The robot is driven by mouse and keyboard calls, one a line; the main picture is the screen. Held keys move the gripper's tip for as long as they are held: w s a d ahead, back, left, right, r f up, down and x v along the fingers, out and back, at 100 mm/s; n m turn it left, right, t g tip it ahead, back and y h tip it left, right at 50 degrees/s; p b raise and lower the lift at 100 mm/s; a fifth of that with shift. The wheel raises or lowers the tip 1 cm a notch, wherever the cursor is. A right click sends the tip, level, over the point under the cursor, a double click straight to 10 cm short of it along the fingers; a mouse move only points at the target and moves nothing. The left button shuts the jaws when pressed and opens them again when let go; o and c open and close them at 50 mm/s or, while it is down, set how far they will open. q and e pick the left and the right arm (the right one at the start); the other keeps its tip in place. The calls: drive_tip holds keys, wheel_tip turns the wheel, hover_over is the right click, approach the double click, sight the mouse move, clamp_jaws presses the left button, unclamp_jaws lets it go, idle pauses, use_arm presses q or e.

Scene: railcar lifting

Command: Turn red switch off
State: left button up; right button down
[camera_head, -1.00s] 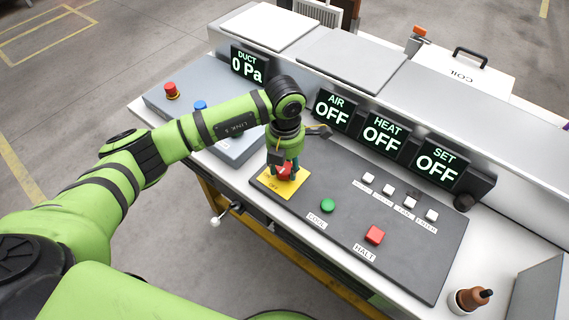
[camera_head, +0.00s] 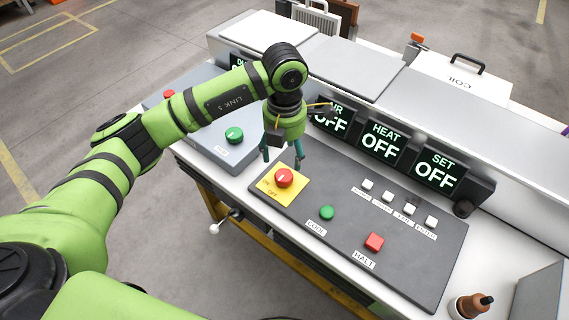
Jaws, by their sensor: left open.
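The red rotary switch (camera_head: 284,178) sits on a yellow plate (camera_head: 267,193) with small lettering, "OFF" readable at its lower corner. The plate is at the left end of the dark control panel (camera_head: 345,240). A pale mark shows on the switch's knob. My left gripper (camera_head: 283,158) is open and empty, pointing down just above and behind the switch, apart from it. The AIR, HEAT (camera_head: 382,142) and SET (camera_head: 438,170) displays read OFF; my gripper partly covers AIR (camera_head: 330,117). My right gripper is not in view.
A green COOL button (camera_head: 326,213), a red HALT button (camera_head: 374,242) and several white buttons (camera_head: 389,197) share the panel. A grey box with a green button (camera_head: 234,135) stands left. A brown bottle (camera_head: 470,306) stands at lower right.

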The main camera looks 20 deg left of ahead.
use_arm(q)
wheel_tip(320, 180, up, 4)
drive_tip(key=shift+f, duration=0.1)
idle(0.5)
